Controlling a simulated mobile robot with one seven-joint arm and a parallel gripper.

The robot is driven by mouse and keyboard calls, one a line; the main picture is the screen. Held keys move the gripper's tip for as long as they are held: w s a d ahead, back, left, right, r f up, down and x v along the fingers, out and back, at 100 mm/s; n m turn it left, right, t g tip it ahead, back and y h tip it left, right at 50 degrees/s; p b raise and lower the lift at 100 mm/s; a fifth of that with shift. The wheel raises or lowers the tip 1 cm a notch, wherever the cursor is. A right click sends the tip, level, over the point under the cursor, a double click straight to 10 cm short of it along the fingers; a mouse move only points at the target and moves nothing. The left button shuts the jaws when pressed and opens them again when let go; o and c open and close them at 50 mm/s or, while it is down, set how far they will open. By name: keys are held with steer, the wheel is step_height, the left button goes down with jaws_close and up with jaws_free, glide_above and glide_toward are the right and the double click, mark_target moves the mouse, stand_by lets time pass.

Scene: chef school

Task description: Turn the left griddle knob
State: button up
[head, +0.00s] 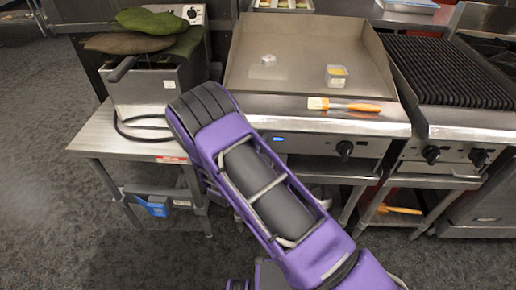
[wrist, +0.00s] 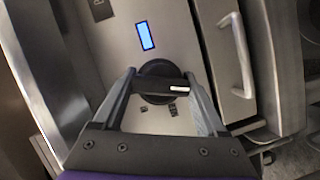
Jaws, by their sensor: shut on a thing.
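The griddle (head: 300,60) has a flat steel plate and a front panel. Its left knob is hidden behind my arm in the head view. In the wrist view a round black knob (wrist: 158,68) with a light mark sits on the steel panel near a lit blue display (wrist: 146,35). My gripper (wrist: 161,77) is shut on this knob, with one finger on each side. The right griddle knob (head: 344,149) is black and in plain view, apart from my arm.
A brush (head: 345,105) lies on the griddle's front ledge. A small clear container (head: 337,76) stands on the plate. A ribbed grill (head: 450,70) is at the right. A fryer (head: 155,92) stands at the left. A metal handle (wrist: 238,55) is beside the gripper.

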stand_by(0.4)
steer(key=o, duration=1.3)
steer(key=p+v, duration=0.1)
steer(key=v, duration=1.6)
steer(key=shift+s, duration=0.2)
